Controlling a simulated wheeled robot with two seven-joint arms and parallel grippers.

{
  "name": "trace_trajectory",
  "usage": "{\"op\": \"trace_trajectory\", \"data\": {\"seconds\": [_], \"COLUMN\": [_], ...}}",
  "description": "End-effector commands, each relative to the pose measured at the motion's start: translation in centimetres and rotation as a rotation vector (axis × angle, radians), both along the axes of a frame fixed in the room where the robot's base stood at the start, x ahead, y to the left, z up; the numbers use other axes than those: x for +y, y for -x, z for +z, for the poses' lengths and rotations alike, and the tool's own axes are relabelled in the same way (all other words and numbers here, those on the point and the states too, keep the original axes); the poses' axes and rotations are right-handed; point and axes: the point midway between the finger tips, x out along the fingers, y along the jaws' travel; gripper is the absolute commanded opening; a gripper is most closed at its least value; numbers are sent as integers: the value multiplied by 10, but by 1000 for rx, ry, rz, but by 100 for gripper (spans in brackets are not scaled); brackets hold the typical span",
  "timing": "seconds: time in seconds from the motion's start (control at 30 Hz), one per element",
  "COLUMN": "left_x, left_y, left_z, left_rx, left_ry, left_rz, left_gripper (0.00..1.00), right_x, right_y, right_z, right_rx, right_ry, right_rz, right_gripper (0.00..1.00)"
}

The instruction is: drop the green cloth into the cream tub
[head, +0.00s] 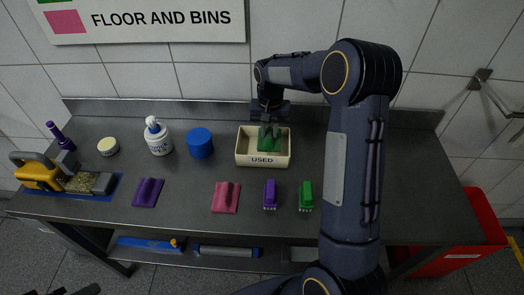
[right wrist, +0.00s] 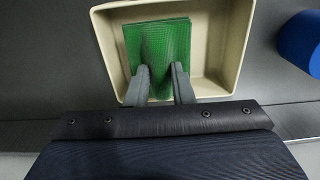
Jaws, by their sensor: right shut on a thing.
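The cream tub (head: 243,158), labelled USED, stands on the grey bench near its back. The green cloth (head: 269,142) is inside the tub's outline, toward its right half. My right gripper (head: 268,124) comes down over the tub from behind and is shut on the cloth. In the right wrist view, the two fingers (right wrist: 159,78) pinch a raised fold of the green cloth (right wrist: 157,38), with the tub's walls (right wrist: 240,40) around it. I cannot tell whether the cloth touches the tub floor. My left gripper is not in view.
A blue jar (head: 200,143) and a white bottle (head: 158,139) stand left of the tub. In front lie a pink cloth (head: 226,197), a purple cloth (head: 147,192), a purple brush (head: 270,194) and a green brush (head: 306,195). A red bin (head: 468,240) stands right of the bench.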

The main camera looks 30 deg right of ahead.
Motion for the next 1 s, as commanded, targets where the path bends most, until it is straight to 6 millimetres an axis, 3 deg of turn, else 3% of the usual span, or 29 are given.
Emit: {"op": "trace_trajectory", "data": {"seconds": [0.1, 0.13, 0.33, 0.67, 1.0], "left_x": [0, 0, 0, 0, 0], "left_y": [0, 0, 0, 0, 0], "left_z": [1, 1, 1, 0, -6], "left_rx": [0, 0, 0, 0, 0], "left_ry": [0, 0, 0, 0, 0], "left_rz": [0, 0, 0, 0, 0], "left_gripper": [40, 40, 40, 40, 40], "right_x": [0, 0, 0, 0, 0], "right_y": [0, 0, 0, 0, -1], "right_z": [1, 1, 1, 6, 60], "right_rx": [0, 0, 0, -1, -4], "right_ry": [0, 0, 0, 1, 1], "right_rz": [0, 0, 1, 1, 2], "right_gripper": [3, 22, 47, 47, 47]}}
